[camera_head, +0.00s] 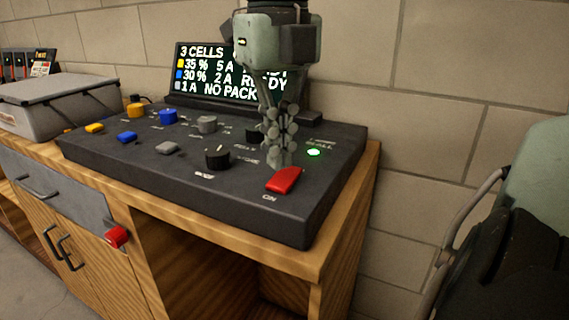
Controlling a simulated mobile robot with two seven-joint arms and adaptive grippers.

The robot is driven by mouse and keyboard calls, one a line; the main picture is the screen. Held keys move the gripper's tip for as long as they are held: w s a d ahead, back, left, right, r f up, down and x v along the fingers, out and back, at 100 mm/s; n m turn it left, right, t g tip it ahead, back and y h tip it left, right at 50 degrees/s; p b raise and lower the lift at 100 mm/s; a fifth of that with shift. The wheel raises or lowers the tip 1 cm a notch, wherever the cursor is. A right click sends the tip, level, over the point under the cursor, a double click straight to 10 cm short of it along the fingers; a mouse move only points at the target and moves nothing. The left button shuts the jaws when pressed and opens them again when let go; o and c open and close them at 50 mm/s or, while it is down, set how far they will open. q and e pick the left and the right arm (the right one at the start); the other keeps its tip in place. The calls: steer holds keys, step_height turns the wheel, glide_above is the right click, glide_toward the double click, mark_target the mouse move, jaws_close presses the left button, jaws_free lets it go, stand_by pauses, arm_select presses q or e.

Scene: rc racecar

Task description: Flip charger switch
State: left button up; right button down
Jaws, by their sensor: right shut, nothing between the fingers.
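The dark charger panel (215,203) lies on a wooden bench. Its red switch (284,180), labelled ON, is at the near right of the panel and looks tilted, its right end higher. My right gripper (281,162) comes down from above and is shut and empty. Its fingertips are just behind the red switch; I cannot tell whether they touch it. A green light (313,152) glows to the right of the fingers. The display (215,72) behind the panel reads 3 CELLS with several lines, partly hidden by my right gripper. My left gripper is not in view.
Black knob (217,157) is left of the switch. Yellow (136,108), blue (168,116) and grey (206,124) knobs stand farther left. A grey case (60,95) sits at far left. A red object (116,236) is on the bench front. A block wall is behind.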

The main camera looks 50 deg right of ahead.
mark_target(279, 182)
steer(key=shift+r+p, duration=1.5)
steer(key=shift+r, duration=0.85)
